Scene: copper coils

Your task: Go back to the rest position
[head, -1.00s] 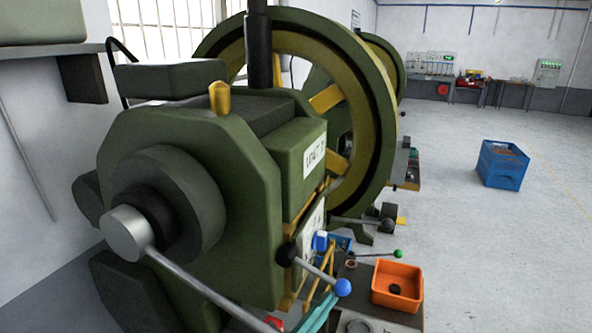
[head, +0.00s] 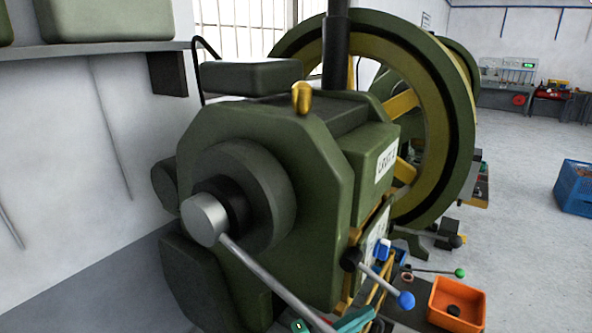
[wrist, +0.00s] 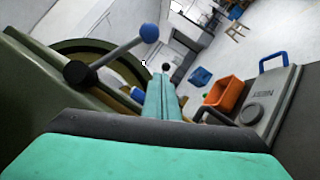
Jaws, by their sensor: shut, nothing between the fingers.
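My gripper (wrist: 163,82) shows in the wrist view as two teal fingers pressed together, pointing away over the scene, with nothing between them. In the head view, a teal part of it (head: 354,320) shows at the bottom edge, in front of the green machine. The rest of my arm is mostly hidden below that edge. A lever with a blue ball (head: 405,300) is close to the gripper in the head view. The same blue ball (wrist: 149,33) is left of and above the fingertips in the wrist view. I cannot tell the exact gap.
The large green machine (head: 330,180) with its flywheel (head: 462,120) fills the middle. A long metal lever (head: 265,278) sticks out at its front. An orange bin (head: 457,304) with a dark piece stands at right. A blue crate (head: 574,187) stands on the open floor beyond.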

